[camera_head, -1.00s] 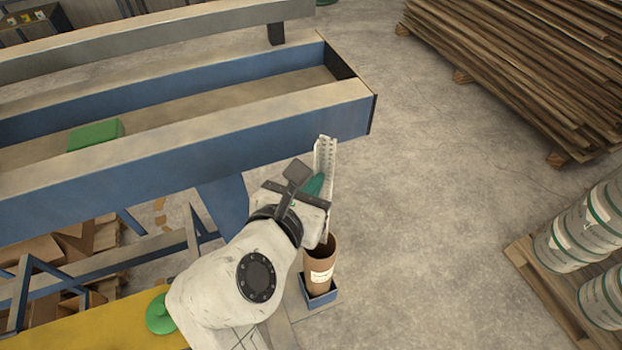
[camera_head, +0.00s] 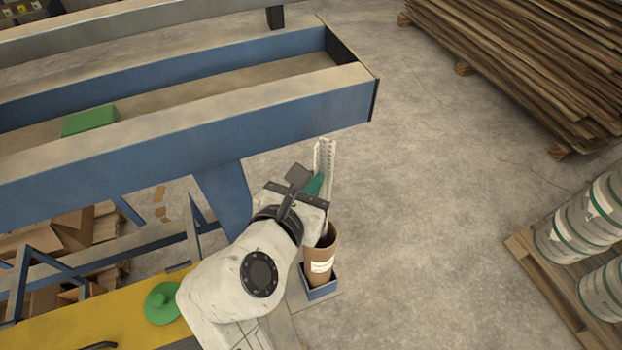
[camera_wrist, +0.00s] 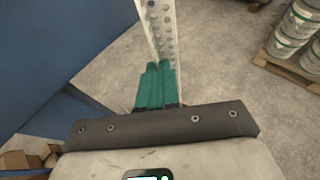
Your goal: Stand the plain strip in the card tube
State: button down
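The brown card tube (camera_head: 320,262), with a white label, stands upright below the gripper. The strip's lower part passes behind my gripper and reaches the tube's mouth. It looks to be inside the rim, but its lower end is hidden.
The tube sits in a small blue holder (camera_head: 320,290). A long blue beam frame (camera_head: 180,150) lies left of the strip, with a green block (camera_head: 90,120) on it. A yellow surface (camera_head: 110,315) is at lower left. Pails (camera_head: 575,235) stand right; the floor between is clear.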

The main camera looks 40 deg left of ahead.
notch_tip(320, 180, down, 7)
jog(key=b, duration=0.2)
jog(key=shift+b, duration=0.35)
dwell(1.0)
jog(key=c, duration=1.8)
grip_release()
jog(key=o, duration=0.5)
jog(key=shift+s+r, duration=0.1)
jog(key=shift+s, duration=0.05)
jog(key=v, duration=1)
jog(key=shift+s+d+r, duration=0.1)
jog(key=shift+s+r, duration=0.05)
jog(key=shift+s, duration=0.05)
